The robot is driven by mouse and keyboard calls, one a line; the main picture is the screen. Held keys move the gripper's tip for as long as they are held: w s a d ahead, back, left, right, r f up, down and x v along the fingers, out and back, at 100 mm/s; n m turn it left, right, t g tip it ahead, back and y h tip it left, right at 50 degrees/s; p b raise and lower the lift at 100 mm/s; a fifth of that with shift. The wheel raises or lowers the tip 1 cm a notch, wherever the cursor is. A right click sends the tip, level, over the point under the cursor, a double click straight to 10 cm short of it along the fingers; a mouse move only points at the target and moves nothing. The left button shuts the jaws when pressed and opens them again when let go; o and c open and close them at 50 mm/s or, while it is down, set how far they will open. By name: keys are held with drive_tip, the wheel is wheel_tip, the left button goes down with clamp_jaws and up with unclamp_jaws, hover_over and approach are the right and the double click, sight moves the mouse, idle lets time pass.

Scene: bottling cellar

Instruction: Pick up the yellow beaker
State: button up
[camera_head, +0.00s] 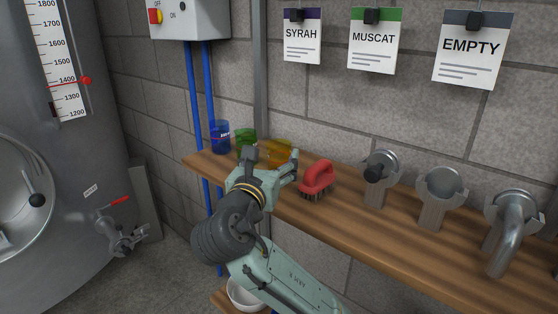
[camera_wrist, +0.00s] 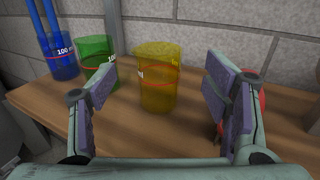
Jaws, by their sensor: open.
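The yellow beaker (camera_head: 280,150) is see-through and stands upright on the wooden shelf, against the block wall. In the wrist view the yellow beaker (camera_wrist: 157,80) shows between my fingers, farther out, with a red line around it. My gripper (camera_head: 271,162) is open and empty, in front of the beaker; its fingers (camera_wrist: 162,100) stand to the left and right of the beaker in the picture. In the head view my gripper hides the lower part of the beaker. I cannot tell how large the gap between fingertips and beaker is.
A green beaker (camera_wrist: 95,62) stands close left of the yellow one, beside my left finger. A blue beaker (camera_head: 220,136) is farther left. A red brush (camera_head: 317,178) lies to the right, partly behind my right finger. Metal fittings (camera_head: 380,178) stand in holders farther right.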

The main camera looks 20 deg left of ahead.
sight(276, 150)
drive_tip(key=w, duration=0.2)
drive_tip(key=w+p, duration=0.1)
drive_tip(key=w, duration=0.2)
drive_tip(key=w+p, duration=0.1)
drive_tip(key=w, duration=0.1)
drive_tip(key=shift+w+a, duration=0.15)
drive_tip(key=shift+a, duration=0.2)
drive_tip(key=shift+c, duration=0.4)
drive_tip(key=c, duration=1.2)
drive_tip(key=shift+r, duration=0.1)
